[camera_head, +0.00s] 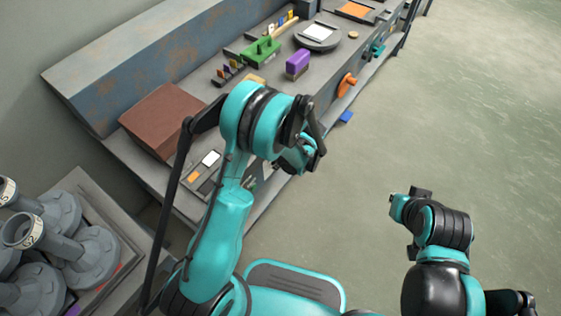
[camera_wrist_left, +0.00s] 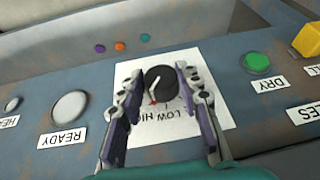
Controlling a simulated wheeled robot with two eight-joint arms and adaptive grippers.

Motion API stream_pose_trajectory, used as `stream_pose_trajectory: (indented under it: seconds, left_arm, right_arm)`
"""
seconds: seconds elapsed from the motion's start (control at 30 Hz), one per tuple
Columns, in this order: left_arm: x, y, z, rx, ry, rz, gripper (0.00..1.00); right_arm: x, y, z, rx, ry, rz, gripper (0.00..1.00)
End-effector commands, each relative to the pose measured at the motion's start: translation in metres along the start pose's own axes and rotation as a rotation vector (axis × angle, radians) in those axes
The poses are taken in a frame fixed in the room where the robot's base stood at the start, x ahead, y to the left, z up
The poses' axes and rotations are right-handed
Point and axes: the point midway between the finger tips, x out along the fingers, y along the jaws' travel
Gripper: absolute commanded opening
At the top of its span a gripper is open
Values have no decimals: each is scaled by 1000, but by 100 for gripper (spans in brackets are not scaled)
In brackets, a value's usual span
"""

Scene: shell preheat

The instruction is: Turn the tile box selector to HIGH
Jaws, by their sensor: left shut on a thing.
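The selector (camera_wrist_left: 160,84) is a round black knob with a white pointer line and a small red mark, on a white card (camera_wrist_left: 214,98) in the left wrist view. LOW and HIGH read upside down below it, LOW to the right and HIGH to the left, partly covered. The red end faces the lower left, on the HIGH side; I cannot tell if it is fully there. My left gripper (camera_wrist_left: 160,73) is shut on the knob, one finger each side. In the head view my left arm hides the knob. My right arm is at the right, away from the bench; its fingers are unclear.
The panel carries a white READY button (camera_wrist_left: 69,106), a green DRY button (camera_wrist_left: 257,62) and a yellow part (camera_wrist_left: 308,40). On the bench are a brown box (camera_head: 160,118), a green tool (camera_head: 262,52) and a purple block (camera_head: 298,61). Grey stands (camera_head: 92,255) crowd the lower left. The right floor is clear.

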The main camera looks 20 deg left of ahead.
Motion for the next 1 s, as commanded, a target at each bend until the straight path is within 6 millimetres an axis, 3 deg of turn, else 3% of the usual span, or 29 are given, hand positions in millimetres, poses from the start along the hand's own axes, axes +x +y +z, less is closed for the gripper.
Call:
stream_pose_trajectory:
  seconds: [0.2, 0.47, 0.5, 0.57, 0.87, 1.0]
  left_arm:
    - [0, 2, 0, 53, 9, -130, 5]
    - [0, 2, 0, 57, 10, -137, 5]
    - [0, 2, 0, 57, 10, -137, 37]
    - [0, 2, 0, 57, 10, -136, 52]
    - [0, 2, 0, 57, 9, -135, 55]
    - [-10, 3, 0, 58, 9, -134, 55]
  right_arm:
    - [0, 0, 0, 0, 0, 0, 0]
    - [0, 0, 0, 0, 0, 0, 0]
    - [0, 0, 0, 0, 0, 0, 0]
    - [0, 0, 0, 0, 0, 0, 0]
    - [0, 0, 0, 0, 0, 0, 0]
    - [0, 0, 0, 0, 0, 0, 0]
